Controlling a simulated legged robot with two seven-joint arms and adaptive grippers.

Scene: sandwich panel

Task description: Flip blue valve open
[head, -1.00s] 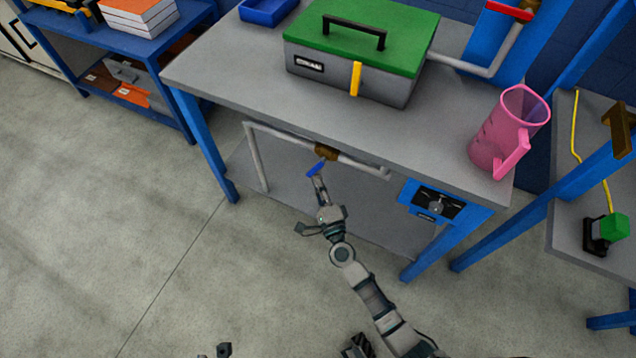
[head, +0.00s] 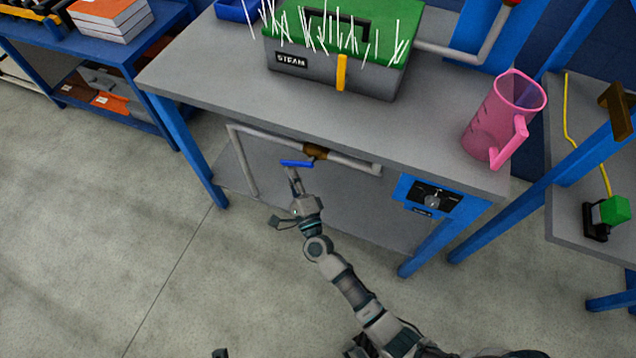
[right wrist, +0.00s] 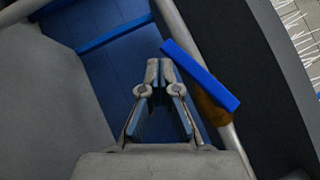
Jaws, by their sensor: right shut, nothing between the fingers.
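The blue valve handle (head: 297,163) is a short lever at the brass valve body (head: 317,152) on the grey pipe (head: 350,163) below the table's front edge. In the head view the handle lies nearly along the pipe, pointing left. My right gripper (head: 292,174) is just below the handle, its fingertips close to it. In the right wrist view the handle (right wrist: 202,76) runs slantwise beside the closed fingertips (right wrist: 154,68), with the brass body (right wrist: 214,110) partly behind it. The gripper is shut and empty. Whether it touches the handle is unclear.
A grey toolbox with a green lid (head: 385,45) and a pink jug (head: 500,120) stand on the grey table (head: 200,75). A blue panel with a dial (head: 433,200) hangs below the table's front edge. The floor at left is clear.

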